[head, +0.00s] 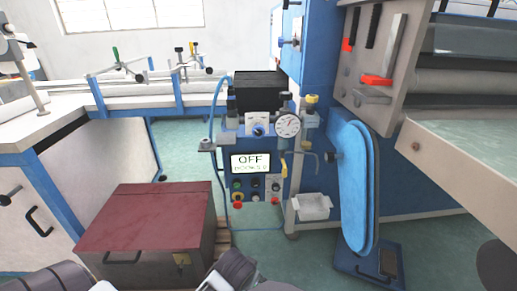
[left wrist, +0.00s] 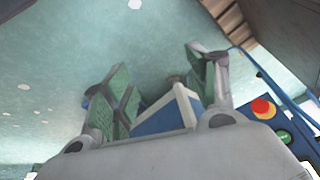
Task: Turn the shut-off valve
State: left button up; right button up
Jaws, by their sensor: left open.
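A small yellow lever (head: 284,165), which looks like the shut-off valve handle, hangs below the round pressure gauge (head: 287,126) on the control stand. I cannot make out its exact angle. My left gripper (left wrist: 160,92) is open in the left wrist view, with green pads on its fingers and nothing clasped. A blue and white edged part (left wrist: 172,112) shows between and beyond the fingers. In the head view my left arm is low at the bottom, in front of the stand and below the lever. The lever cannot be made out in the wrist view. My right gripper is not in view.
A display reading OFF (head: 250,162) sits above several buttons; a red button (left wrist: 263,108) also shows in the wrist view. A dark red chest (head: 150,218) stands left. A blue hose runs beside the stand.

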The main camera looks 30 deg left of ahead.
pick_arm(q)
jog(key=s+r+m+h, duration=0.1)
jog(key=s+r+m, duration=0.1)
jog(key=s, duration=0.3)
jog(key=w+d+f+t+h, duration=0.1)
jog(key=d+f+h, duration=0.3)
jog(key=d+f, duration=0.6)
jog(key=shift+d+t+h, duration=0.2)
jog(key=shift+t+h, duration=0.2)
jog(key=shift+t, duration=0.3)
jog(key=shift+d+f+n, duration=0.15)
jog(key=shift+f+n, duration=0.05)
jog(key=shift+n, duration=0.1)
